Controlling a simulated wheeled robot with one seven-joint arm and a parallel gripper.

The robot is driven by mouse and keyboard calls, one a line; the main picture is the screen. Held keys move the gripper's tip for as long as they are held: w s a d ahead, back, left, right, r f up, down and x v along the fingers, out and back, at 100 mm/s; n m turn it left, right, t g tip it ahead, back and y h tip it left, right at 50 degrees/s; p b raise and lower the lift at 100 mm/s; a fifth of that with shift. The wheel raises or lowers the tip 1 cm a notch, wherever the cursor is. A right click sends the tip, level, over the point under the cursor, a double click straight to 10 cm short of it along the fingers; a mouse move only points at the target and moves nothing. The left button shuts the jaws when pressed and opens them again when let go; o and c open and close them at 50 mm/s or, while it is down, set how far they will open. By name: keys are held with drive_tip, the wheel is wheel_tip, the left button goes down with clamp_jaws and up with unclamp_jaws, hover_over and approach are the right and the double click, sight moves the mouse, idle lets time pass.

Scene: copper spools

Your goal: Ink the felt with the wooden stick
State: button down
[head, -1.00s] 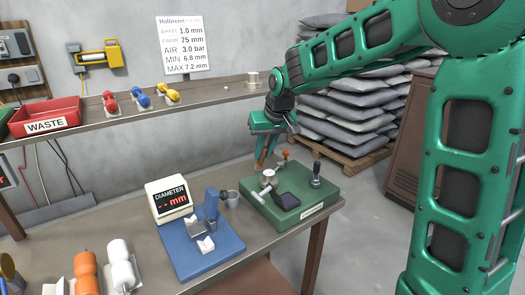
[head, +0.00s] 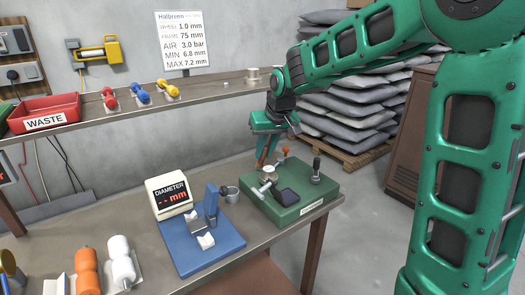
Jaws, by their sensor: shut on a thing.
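My gripper (head: 265,133) is shut on the wooden stick (head: 263,157), a thin brown piece that points down from the jaws. The stick's lower end is near the back left part of the green board (head: 312,193); I cannot tell whether it touches anything. A dark square pad (head: 287,197) lies on the board's front part, in front of and to the right of the stick. It may be the felt, but I cannot tell. A small pale round piece (head: 268,170) stands just below the stick in the picture.
An orange-topped handle (head: 285,152) and a black-knobbed post (head: 316,170) stand on the board.

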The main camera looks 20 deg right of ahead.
drive_tip(key=shift+s+d, duration=0.3)
drive_tip(key=shift+s, duration=0.55)
drive_tip(key=shift+s+d, duration=0.3)
drive_tip(key=shift+s, duration=0.55)
drive_tip(key=shift+w+a+r, duration=0.1)
drive_tip(key=shift+w+a, duration=0.15)
drive_tip(key=shift+w, duration=0.4)
drive_tip(key=shift+w+a+r, duration=0.1)
drive_tip(key=shift+w+a, duration=0.1)
drive_tip(key=shift+w, duration=0.45)
drive_tip(key=shift+w+a, duration=0.25)
drive_tip(key=shift+w, duration=0.4)
drive_tip(key=shift+r, duration=3.05)
drive_tip(key=shift+r, duration=1.4)
